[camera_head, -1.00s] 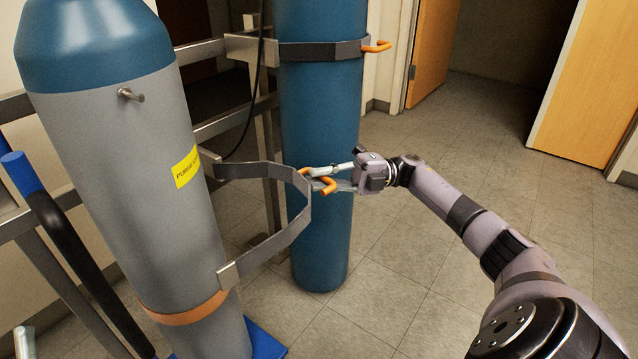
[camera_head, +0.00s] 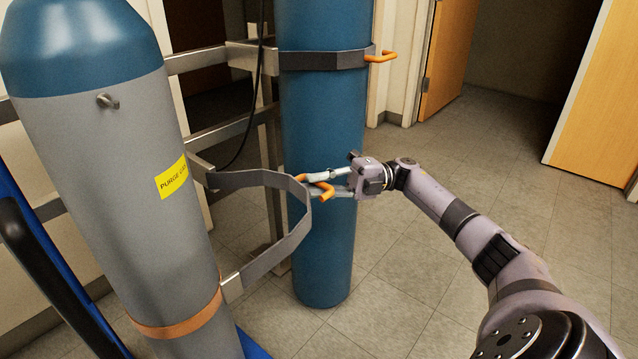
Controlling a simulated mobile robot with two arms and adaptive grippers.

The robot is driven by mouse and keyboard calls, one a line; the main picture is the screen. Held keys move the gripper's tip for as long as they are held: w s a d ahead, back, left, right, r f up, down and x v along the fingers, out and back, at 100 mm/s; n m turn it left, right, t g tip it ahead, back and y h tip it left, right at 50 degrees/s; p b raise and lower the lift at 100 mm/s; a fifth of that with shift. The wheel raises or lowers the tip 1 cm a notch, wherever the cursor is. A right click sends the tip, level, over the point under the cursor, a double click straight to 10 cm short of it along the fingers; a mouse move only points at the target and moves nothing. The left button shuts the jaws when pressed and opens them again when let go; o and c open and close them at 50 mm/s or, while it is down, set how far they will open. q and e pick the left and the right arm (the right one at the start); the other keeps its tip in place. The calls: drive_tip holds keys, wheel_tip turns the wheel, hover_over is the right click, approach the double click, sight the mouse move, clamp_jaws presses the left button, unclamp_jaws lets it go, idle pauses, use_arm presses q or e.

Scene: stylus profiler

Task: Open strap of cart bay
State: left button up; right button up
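The cart bay strap (camera_head: 270,246) is a dark grey angular band. It bows out to the right of the grey cylinder (camera_head: 128,190), with one end at the rail and the other at a metal plate (camera_head: 231,287) near that cylinder. Whether the plate end is fastened cannot be told. An orange handle (camera_head: 323,191) sits on the strap's outer bend. My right gripper (camera_head: 328,184) comes from the right, with its fingers closed around the handle in front of the blue cylinder. My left gripper is not in view.
The blue cylinder (camera_head: 322,130) stands behind, held by a closed strap (camera_head: 322,58) with its own orange handle (camera_head: 381,56). A blue frame with a black grip (camera_head: 28,243) is at the left. Tiled floor (camera_head: 430,270) is open at the right, near wooden doors (camera_head: 445,55).

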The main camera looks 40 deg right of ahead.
drive_tip(key=o, duration=0.4)
drive_tip(key=shift+c, duration=0.2)
drive_tip(key=v, duration=0.7)
drive_tip(key=shift+d, duration=0.2)
drive_tip(key=shift+f, duration=0.1)
